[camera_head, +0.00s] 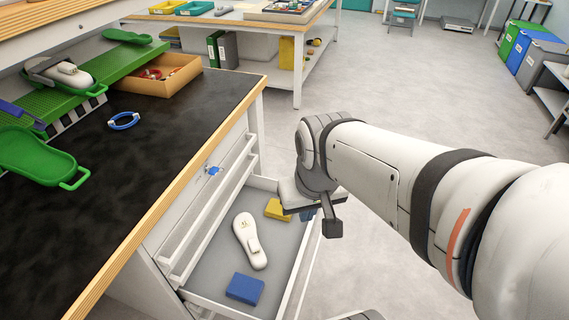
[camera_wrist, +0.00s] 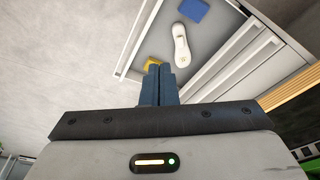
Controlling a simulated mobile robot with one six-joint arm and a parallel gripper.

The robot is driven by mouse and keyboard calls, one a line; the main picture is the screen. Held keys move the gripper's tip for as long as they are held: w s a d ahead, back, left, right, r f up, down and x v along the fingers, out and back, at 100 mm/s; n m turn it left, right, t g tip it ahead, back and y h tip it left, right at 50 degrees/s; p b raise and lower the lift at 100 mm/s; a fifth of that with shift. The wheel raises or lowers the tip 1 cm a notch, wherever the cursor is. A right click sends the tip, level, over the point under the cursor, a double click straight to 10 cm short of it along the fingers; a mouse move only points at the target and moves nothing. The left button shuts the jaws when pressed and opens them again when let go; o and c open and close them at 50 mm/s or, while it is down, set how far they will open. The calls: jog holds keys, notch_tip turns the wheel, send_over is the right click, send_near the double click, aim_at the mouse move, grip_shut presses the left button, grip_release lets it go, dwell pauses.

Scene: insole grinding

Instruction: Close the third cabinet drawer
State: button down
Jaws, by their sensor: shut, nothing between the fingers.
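The open cabinet drawer (camera_head: 212,264) extends out from the white cabinet (camera_head: 150,252) under the black worktop. In it lie a white shoe-shaped piece (camera_head: 246,240), a blue block (camera_head: 245,289) and a yellow block (camera_head: 278,209). My gripper (camera_head: 309,214) is over the drawer's outer edge by the yellow block, its blue fingers partly hidden by my wrist. In the wrist view the fingers (camera_wrist: 154,68) are together and empty, with the drawer (camera_wrist: 213,47) beyond them. I cannot tell whether they touch the drawer.
The black worktop (camera_head: 140,160) holds a blue ring (camera_head: 124,121), a wooden box (camera_head: 157,75) and green trays with insole pieces. A second bench (camera_head: 240,15) stands at the back. The grey floor (camera_head: 400,100) to the right is clear up to the coloured bins (camera_head: 525,50).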

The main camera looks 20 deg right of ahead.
jog(key=w+d+f+m+t+y+b, duration=0.15)
jog(key=w+d+f+m+b, duration=0.55)
jog(key=f, duration=0.7)
jog(key=w+d+f+m+y+b, duration=0.3)
jog(key=w+d+f+m+b, duration=0.25)
jog(key=f+m, duration=0.6)
jog(key=w+d+f+m+t+y+b, duration=0.1)
jog(key=w+d+f+m+y+b, duration=0.4)
jog(key=f, duration=1.2)
jog(key=w+a+f+m+h+b, duration=0.1)
jog(key=w+a+f+h+b, duration=0.1)
jog(key=w+a+f+b, duration=0.1)
notch_tip(320, 180, down, 3)
jog(key=shift+w+a+b, duration=0.25)
jog(key=shift+a+b, duration=0.2)
jog(key=shift+b, duration=0.65)
